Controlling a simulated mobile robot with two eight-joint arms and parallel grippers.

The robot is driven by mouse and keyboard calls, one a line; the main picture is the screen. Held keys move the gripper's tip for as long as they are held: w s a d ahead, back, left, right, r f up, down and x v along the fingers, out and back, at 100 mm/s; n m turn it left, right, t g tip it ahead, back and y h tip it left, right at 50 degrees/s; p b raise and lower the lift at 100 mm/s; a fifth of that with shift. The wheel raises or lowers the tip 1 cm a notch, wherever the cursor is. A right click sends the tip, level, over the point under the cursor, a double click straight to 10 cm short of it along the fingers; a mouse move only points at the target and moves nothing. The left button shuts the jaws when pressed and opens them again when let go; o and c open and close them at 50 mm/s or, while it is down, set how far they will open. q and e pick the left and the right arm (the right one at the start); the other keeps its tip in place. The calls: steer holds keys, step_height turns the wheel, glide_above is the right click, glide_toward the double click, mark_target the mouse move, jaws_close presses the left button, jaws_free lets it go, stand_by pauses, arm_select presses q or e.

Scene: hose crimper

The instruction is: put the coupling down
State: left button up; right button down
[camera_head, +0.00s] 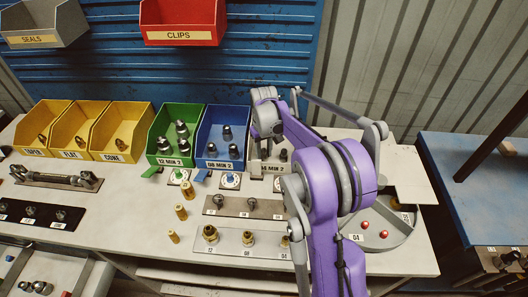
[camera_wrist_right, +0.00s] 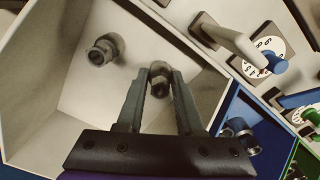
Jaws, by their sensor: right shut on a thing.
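My right gripper (camera_wrist_right: 158,84) is shut on a grey metal coupling (camera_wrist_right: 158,72), pinched between its fingertips in the wrist view. The gripper and coupling are over or inside a white bin (camera_wrist_right: 38,75); I cannot tell whether the held coupling touches the bin. Another grey coupling (camera_wrist_right: 104,49) lies in the bin, apart from the held one. In the head view the white bin (camera_head: 279,168) stands right of the blue bin, with a label ending "MIN 2". My right arm hides much of it and the held coupling there. My left gripper is not in view.
A blue bin (camera_head: 209,163) and a green bin (camera_head: 163,160) hold more couplings beside the white bin. Dials (camera_head: 230,181) with levers stand in front. Yellow bins (camera_head: 106,157) are further left. A plate with brass fittings (camera_head: 225,251) lies near the front.

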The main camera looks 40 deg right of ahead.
mark_target(264, 150)
steer(key=shift+f, duration=0.1)
steer(key=c, duration=1)
jaws_free()
steer(key=shift+f, duration=0.1)
steer(key=o, duration=0.5)
steer(key=shift+c, duration=0.2)
step_height(264, 150, up, 12)
steer(key=shift+r+p, duration=0.25)
steer(key=shift+p, duration=0.05)
